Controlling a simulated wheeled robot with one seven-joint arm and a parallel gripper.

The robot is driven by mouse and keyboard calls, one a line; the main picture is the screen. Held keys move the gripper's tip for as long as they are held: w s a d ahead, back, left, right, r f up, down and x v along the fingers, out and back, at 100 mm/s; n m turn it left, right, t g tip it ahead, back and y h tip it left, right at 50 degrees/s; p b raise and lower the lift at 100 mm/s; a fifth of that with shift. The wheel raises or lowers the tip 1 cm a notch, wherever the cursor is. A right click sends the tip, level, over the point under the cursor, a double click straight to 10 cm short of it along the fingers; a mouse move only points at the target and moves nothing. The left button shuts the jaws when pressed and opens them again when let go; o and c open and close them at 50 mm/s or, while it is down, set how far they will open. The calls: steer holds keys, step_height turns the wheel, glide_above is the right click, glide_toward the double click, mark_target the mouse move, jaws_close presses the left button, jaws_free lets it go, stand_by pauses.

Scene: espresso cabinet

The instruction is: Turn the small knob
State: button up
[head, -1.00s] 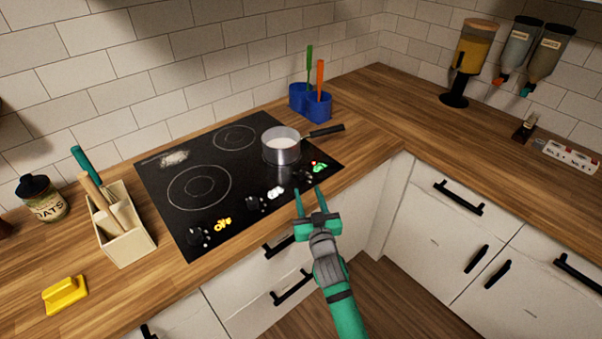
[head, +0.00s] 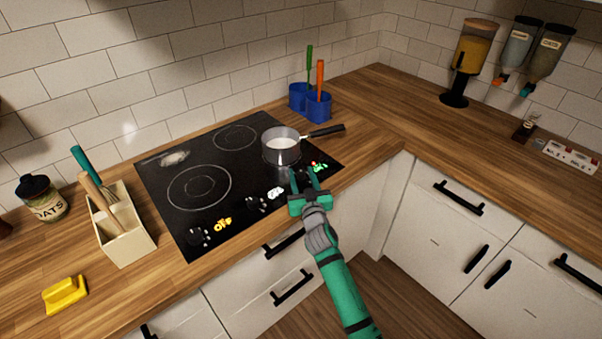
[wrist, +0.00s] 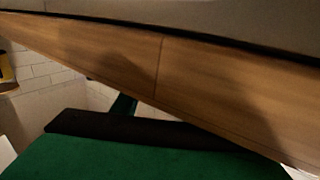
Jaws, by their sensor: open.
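The black stove (head: 177,215) has a row of small dark knobs along its front edge. The left knob (head: 197,237) has a yellow "OFF" mark beside it. The middle knob (head: 254,205) has a white mark to its right. The right knob, next to a green mark (head: 319,168), is largely hidden by my gripper. My gripper (head: 307,173) is open, its fingers spread over the stove's front right edge around the right knob's place; I cannot tell whether they touch it. The wrist view shows a green finger (wrist: 122,105) below the counter's wooden edge, but no knob.
A pot (head: 281,147) of white content stands on the right burner just behind my gripper, its handle pointing right. A utensil box (head: 126,240) and yellow object (head: 65,294) are at left. Blue cups (head: 318,107) stand behind. The counter (head: 390,115) right of the stove is clear.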

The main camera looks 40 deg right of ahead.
steer(key=shift+x, duration=0.75)
jaws_close()
steer(key=shift+d+n+t+y, duration=0.15)
steer(key=shift+n+t+y, duration=0.35)
steer(key=shift+y, duration=0.4)
steer(key=shift+n+y, duration=1.1)
steer(key=shift+y, duration=0.3)
steer(key=shift+n+y, duration=1)
steer(key=shift+y, duration=0.65)
steer(key=shift+n+y, duration=1)
steer(key=shift+y, duration=0.65)
steer(key=shift+n+y, duration=0.4)
steer(key=shift+y, duration=0.2)
